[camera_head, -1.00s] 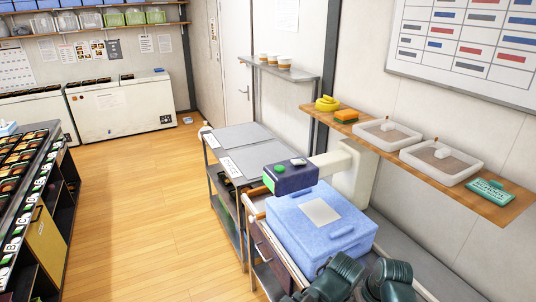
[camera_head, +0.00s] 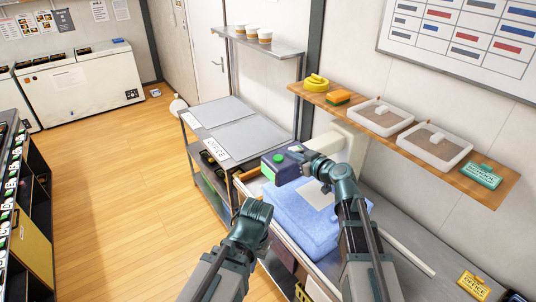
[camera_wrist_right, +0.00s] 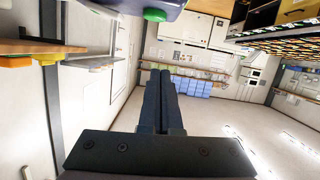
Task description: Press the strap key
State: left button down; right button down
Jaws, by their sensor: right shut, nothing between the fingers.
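The strapping machine's dark blue head (camera_head: 288,174) sits above a light blue box (camera_head: 290,215). A green round key (camera_head: 279,158) is on its top. In the right wrist view the green key (camera_wrist_right: 155,14) shows at the top edge, beyond and apart from my fingertips. My right gripper (camera_head: 309,158) is shut and empty, with its tips close to the right side of the head. The tips show in the right wrist view (camera_wrist_right: 160,76), pressed together. I cannot tell whether they touch the head. My left gripper (camera_head: 258,208) is beside the box at its left; its jaws are unclear.
A wooden shelf (camera_head: 480,187) on the right wall holds a yellow item, an orange item, two white trays and a green sign. A grey-topped cart (camera_head: 245,138) stands behind the machine. Wooden floor at the left is clear.

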jog(key=shift+a+f, duration=0.1)
jog(key=b, duration=0.3)
send_over(277, 163)
notch_tip(277, 163, down, 3)
jog(key=shift+a+r, duration=0.1)
notch_tip(277, 163, down, 3)
jog(key=shift+a+r+b, duration=0.1)
jog(key=shift+r+b, duration=0.1)
jog(key=shift+b, duration=1)
jog(key=shift+f+b, duration=0.7)
